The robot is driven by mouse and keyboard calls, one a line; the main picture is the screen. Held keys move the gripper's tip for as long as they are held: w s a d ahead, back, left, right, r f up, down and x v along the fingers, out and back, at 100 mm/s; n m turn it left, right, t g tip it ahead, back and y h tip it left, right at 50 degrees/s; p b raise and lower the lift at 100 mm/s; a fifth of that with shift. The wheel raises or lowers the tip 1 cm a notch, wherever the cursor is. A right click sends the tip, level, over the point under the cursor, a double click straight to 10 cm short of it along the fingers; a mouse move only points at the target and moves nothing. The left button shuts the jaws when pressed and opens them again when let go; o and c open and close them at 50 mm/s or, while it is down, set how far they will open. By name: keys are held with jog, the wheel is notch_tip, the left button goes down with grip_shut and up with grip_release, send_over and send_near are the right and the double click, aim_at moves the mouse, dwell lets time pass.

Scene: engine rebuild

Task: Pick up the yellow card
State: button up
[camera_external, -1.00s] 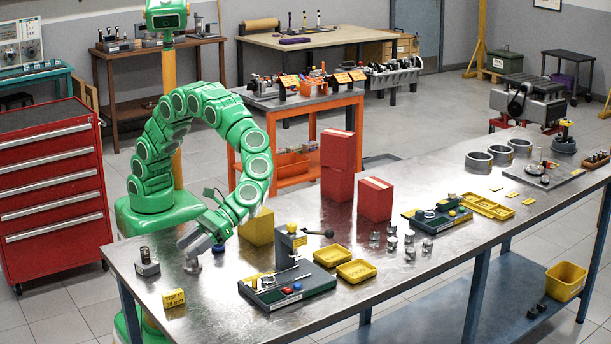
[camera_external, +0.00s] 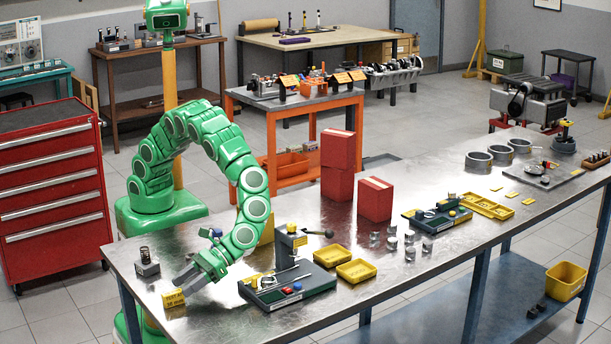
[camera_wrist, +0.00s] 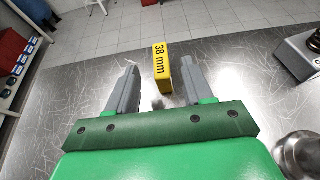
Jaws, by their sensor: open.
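The yellow card (camera_external: 174,299) is a small folded block with black print, standing near the front left corner of the metal workbench. In the wrist view the yellow card (camera_wrist: 162,70) shows the print "38 mm". My gripper (camera_external: 182,284) is open, low over the bench and right at the card. In the wrist view the fingers of my gripper (camera_wrist: 160,82) appear on either side of the card, with a gap on both sides. I cannot tell whether the fingers are at its height.
A grey block with a dark spring (camera_external: 147,263) stands behind the card, and also shows in the wrist view (camera_wrist: 305,50). A green tray (camera_external: 290,290) with tools lies to the right. The bench's (camera_external: 235,311) front edge is close by.

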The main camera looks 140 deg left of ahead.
aim_at(163, 301)
jog(key=shift+x, duration=3.5)
jog(key=shift+a+f, duration=0.15)
jog(key=shift+c, duration=0.5)
grip_shut()
